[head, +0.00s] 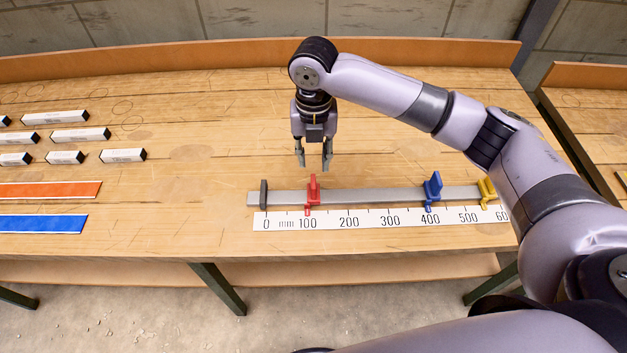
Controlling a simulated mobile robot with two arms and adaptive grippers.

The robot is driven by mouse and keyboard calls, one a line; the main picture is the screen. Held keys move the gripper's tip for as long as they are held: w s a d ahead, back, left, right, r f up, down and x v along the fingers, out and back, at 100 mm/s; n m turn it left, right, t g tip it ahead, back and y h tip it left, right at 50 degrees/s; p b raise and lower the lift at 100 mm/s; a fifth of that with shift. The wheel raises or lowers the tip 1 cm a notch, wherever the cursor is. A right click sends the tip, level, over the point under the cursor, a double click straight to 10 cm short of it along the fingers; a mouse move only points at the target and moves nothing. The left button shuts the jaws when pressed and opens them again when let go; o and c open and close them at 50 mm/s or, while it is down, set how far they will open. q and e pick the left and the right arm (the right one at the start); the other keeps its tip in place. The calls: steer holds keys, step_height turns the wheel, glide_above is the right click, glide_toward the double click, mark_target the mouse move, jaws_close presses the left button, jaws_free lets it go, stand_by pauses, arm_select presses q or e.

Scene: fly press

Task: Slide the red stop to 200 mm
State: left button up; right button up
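The red stop (312,192) sits on the grey rail (370,195), with its pointer at about 100 on the white mm scale (375,219). The scale's 200 mark lies to the right of it, on a bare stretch of rail. My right gripper (314,160) points down just behind and above the red stop. Its two fingers are apart with nothing between them, and it does not appear to touch the stop. My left gripper is not in view.
A blue stop (432,188) stands near 400 and a yellow stop (487,190) near 550. A dark end block (264,194) is at zero. Several small bars (80,135), an orange strip (50,190) and a blue strip (42,224) lie at left.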

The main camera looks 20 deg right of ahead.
mark_target(314, 180)
step_height(314, 180, down, 10)
steer(key=shift+f+p, duration=0.1)
steer(key=shift+p, duration=0.45)
jaws_close()
stand_by(0.6)
